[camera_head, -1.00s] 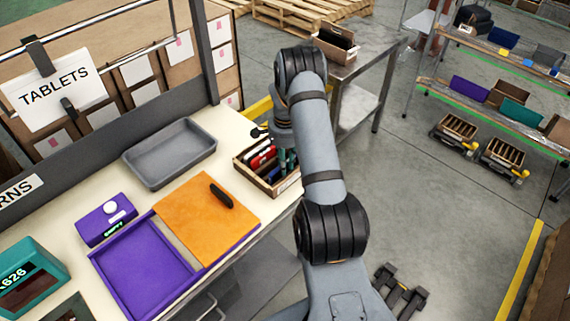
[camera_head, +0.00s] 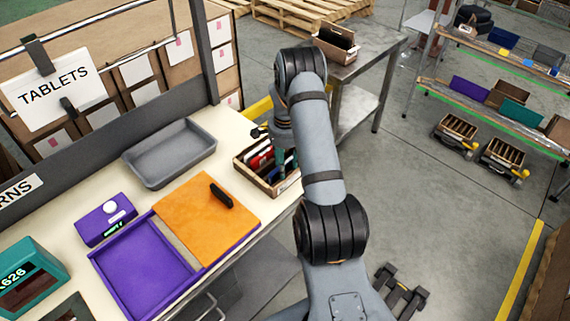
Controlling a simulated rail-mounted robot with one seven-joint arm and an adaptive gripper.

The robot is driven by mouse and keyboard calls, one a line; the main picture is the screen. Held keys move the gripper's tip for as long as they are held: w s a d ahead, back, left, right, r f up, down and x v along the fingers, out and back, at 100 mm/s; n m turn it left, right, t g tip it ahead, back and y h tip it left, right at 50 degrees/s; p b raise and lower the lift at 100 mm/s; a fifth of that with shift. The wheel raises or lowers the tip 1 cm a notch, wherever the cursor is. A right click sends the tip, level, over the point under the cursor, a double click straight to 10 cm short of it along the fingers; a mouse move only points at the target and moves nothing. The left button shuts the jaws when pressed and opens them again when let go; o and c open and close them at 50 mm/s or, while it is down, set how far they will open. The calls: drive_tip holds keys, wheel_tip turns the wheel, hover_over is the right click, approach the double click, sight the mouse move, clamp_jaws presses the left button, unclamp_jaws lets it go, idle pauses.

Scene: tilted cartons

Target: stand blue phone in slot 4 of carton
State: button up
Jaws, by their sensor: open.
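The carton (camera_head: 252,175) is a small brown box with upright dividers, tilted at the right end of the workbench. Red, white and dark green flat items stand in its slots. My arm covers its right side, so I cannot tell the slots apart or see which one is slot 4. I cannot surely pick out the blue phone. My wrist (camera_head: 281,122) is over the bench edge beside the carton. My gripper is hidden behind my own arm.
A grey tray (camera_head: 170,154), an orange panel (camera_head: 190,212) with a black handle, a purple tray (camera_head: 145,268) and a purple box (camera_head: 104,220) lie on the bench (camera_head: 232,135). A metal table (camera_head: 365,60) stands behind my arm. Racks with cartons are at the right.

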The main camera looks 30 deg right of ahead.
wheel_tip(320, 180, up, 12)
idle(0.6)
drive_tip(key=shift+r, duration=0.1)
wheel_tip(320, 180, up, 7)
drive_tip(key=p, duration=0.5)
wheel_tip(320, 180, down, 15)
drive_tip(key=b, duration=0.5)
drive_tip(key=shift+r, duration=0.2)
idle(0.4)
